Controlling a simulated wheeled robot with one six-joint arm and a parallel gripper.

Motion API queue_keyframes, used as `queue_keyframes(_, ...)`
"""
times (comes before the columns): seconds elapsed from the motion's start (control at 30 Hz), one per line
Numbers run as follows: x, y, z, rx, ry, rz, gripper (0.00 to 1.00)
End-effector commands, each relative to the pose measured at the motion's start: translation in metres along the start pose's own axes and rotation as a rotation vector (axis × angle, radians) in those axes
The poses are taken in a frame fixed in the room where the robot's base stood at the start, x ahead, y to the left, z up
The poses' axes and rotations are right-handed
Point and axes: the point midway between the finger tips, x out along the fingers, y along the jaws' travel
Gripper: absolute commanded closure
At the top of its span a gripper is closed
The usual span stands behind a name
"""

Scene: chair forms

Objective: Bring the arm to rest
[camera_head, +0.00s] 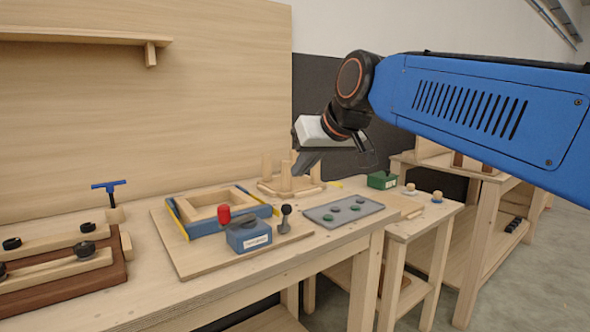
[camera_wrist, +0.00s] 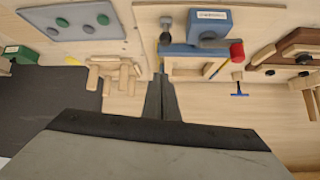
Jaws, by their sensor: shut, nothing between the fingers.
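My gripper (camera_head: 306,160) hangs in the air above the back of the workbench in the head view, at the end of my blue arm. In the wrist view its two dark fingers (camera_wrist: 161,84) meet at the tips, with nothing between them. It is shut and empty. In the head view it is above and in front of a wooden piece with upright pegs (camera_head: 284,186), and partly covers it. The fingertips do not appear to touch anything.
A blue clamp block with a red knob (camera_head: 248,236) and a wooden frame (camera_head: 210,207) sit on a board. A grey tray (camera_head: 345,211) with green discs lies to the right. A dark wood fixture (camera_head: 60,270) is at left, a green box (camera_head: 382,180) at the back right. A shelf (camera_head: 80,36) hangs on the wall panel.

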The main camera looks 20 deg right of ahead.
Motion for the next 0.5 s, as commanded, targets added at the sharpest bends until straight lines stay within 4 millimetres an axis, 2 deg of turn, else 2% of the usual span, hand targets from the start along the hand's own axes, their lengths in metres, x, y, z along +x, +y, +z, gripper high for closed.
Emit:
queue_keyframes(0.17, 0.0, 0.0, 0.001, 0.0, -0.002, 0.001, 1.0)
queue_keyframes(0.27, 0.003, 0.002, 0.016, 0.002, -0.019, 0.006, 1.0)
queue_keyframes(0.37, 0.011, 0.006, 0.053, 0.008, -0.063, 0.019, 1.0)
queue_keyframes(0.47, 0.022, 0.012, 0.109, 0.017, -0.129, 0.039, 1.0)
queue_keyframes(0.5, 0.027, 0.015, 0.134, 0.021, -0.157, 0.047, 1.0)
